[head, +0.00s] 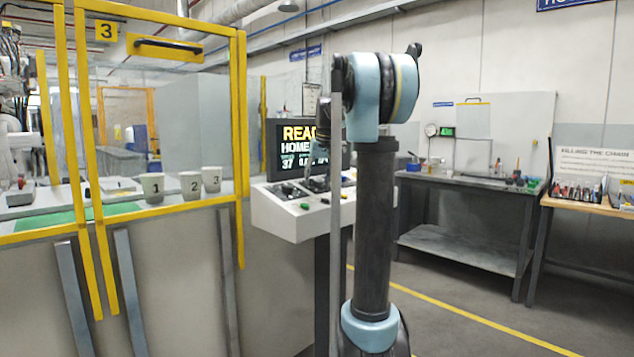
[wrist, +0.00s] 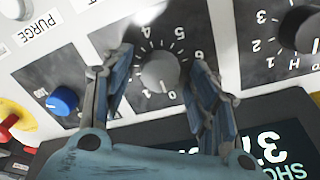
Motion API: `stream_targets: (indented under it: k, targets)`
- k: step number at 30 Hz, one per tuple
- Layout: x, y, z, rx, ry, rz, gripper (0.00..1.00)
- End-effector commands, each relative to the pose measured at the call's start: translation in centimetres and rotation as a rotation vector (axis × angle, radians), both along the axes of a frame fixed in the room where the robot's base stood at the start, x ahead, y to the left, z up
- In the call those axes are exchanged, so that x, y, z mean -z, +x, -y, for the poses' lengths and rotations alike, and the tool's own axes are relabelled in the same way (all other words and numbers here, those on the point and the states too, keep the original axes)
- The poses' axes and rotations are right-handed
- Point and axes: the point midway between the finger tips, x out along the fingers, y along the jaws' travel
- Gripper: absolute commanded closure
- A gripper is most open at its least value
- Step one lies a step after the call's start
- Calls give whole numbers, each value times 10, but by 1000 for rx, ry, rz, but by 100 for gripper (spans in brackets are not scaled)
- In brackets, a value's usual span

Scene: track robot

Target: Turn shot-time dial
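The white sloped control console (head: 282,223) stands in the middle of the head view with dials and buttons on top. In the wrist view a round grey dial knob (wrist: 160,70) sits on a dark plate with a numbered scale around it. Its name label is not visible. My gripper (wrist: 158,62) is open, with one finger on each side of the first knob in the picture. I cannot tell whether the fingers touch it. In the head view my arm partly hides the panel.
A blue knob (wrist: 63,100) and a red-and-yellow control (wrist: 10,125) lie left of the gripper, below a PURGE label. A lit screen (head: 290,148) stands behind the panel. A yellow guard frame (head: 243,130) is at left; a grey workbench (head: 465,183) is at right.

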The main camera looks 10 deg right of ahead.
Motion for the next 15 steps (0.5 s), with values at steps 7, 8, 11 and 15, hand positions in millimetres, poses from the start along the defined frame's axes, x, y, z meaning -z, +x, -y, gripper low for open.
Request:
stream_targets:
  k: [7,8,11,15]
  targets:
    - [-3,-1,0,0,0,0,46]
    - [-4,-1,0,0,0,0,46]
    - [-14,-4,1,0,0,0,46]
    - [-37,-10,4,0,0,0,46]
